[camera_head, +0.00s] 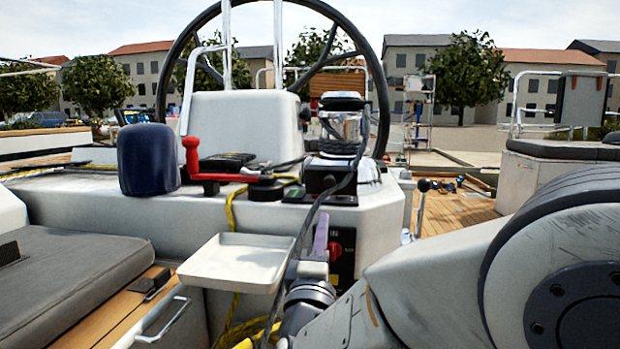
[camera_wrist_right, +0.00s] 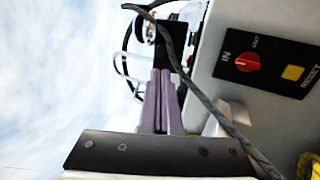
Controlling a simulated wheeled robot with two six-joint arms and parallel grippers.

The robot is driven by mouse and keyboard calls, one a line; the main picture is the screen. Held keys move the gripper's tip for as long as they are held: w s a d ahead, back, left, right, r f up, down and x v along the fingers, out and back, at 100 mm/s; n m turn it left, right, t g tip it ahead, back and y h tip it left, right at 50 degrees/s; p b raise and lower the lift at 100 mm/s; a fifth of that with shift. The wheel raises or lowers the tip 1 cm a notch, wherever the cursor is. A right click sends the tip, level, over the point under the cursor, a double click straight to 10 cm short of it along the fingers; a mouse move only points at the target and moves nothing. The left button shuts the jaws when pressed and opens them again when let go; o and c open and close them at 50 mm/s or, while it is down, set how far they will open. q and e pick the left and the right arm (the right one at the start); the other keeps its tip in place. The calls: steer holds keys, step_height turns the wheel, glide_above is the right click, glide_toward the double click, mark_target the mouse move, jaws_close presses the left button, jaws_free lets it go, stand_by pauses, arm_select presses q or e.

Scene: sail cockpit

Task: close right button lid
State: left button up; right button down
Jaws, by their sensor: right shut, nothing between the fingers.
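My right gripper (camera_head: 320,238) has purple fingers, pressed together and empty. It is in front of the cockpit console, just below its top edge. In the right wrist view the shut fingers (camera_wrist_right: 161,98) point up toward a dark square piece (camera_wrist_right: 172,45). In the head view a black square piece (camera_head: 328,174) stands up at the console's edge, in front of the chrome winch (camera_head: 340,128). It may be the raised right button lid, but I cannot tell for sure. A dark cable passes in front and hides part of it. My left gripper is not in view.
A panel with a red switch (camera_head: 335,251) is beside the fingers, and also shows in the right wrist view (camera_wrist_right: 247,64). A red winch handle (camera_head: 192,160), a navy-covered winch (camera_head: 148,160) and a white tray (camera_head: 236,262) are to the left. The steering wheel (camera_head: 381,92) rises behind.

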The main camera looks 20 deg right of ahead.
mark_target(330, 183)
steer(key=b+x, duration=0.2)
steer(key=x, duration=0.7)
steer(key=shift+w+d+f, duration=0.1)
steer(key=shift+w+d, duration=0.05)
steer(key=shift+w, duration=0.1)
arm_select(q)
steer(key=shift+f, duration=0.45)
arm_select(e)
steer(key=shift+w+d+r, duration=0.15)
steer(key=shift+w+r, duration=0.1)
